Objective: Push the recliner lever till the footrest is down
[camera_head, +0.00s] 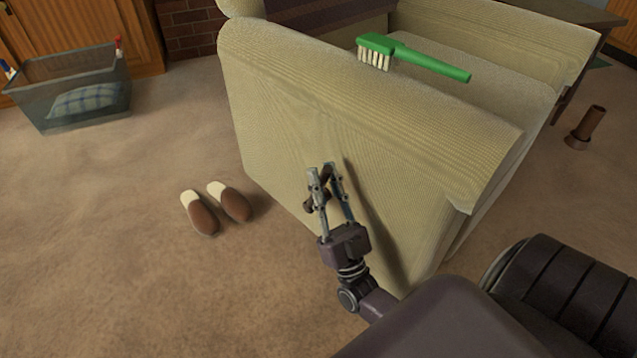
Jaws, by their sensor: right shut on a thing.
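The recliner (300,110) is a beige upholstered chair in the upper middle of the head view, with its side panel toward me. A short brown lever (309,207) sticks out low on that side. My right gripper (325,170) is shut on the lever, with its fingers on either side of it. The fingers hide part of the lever. The recliner's front is seen only at an angle, and no extended footrest shows in front of it. My left gripper is not in view.
A pair of brown slippers (203,215) sits on the carpet to the left. A basket with a cloth (60,122) stands at the far left. A brown cylindrical object (590,125) stands on the right.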

